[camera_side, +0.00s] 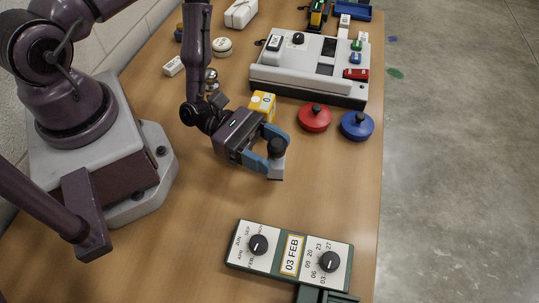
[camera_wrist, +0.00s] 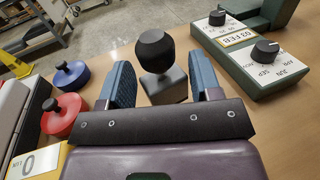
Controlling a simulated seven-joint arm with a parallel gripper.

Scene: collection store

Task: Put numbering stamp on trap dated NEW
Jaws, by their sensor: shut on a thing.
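My gripper (camera_side: 268,150) is shut on a small grey block with a round black knob, which looks like the numbering stamp (camera_side: 277,163). In the wrist view the stamp (camera_wrist: 166,88) stands upright between the two blue fingers (camera_wrist: 166,85). In the side view it is over the bare middle of the table; whether its base touches the wood I cannot tell. A green date unit (camera_side: 275,265) with two black dials and a window reading 03 FEB lies nearer the camera; it also shows in the wrist view (camera_wrist: 245,75). I cannot make out a trap marked NEW.
A yellow block (camera_side: 262,103) with a white label stands just behind my gripper. Red (camera_side: 314,118) and blue (camera_side: 357,125) knobbed discs lie behind right. A white device (camera_side: 310,70) fills the back. Wood between gripper and date unit is clear. The table's right edge drops to concrete.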

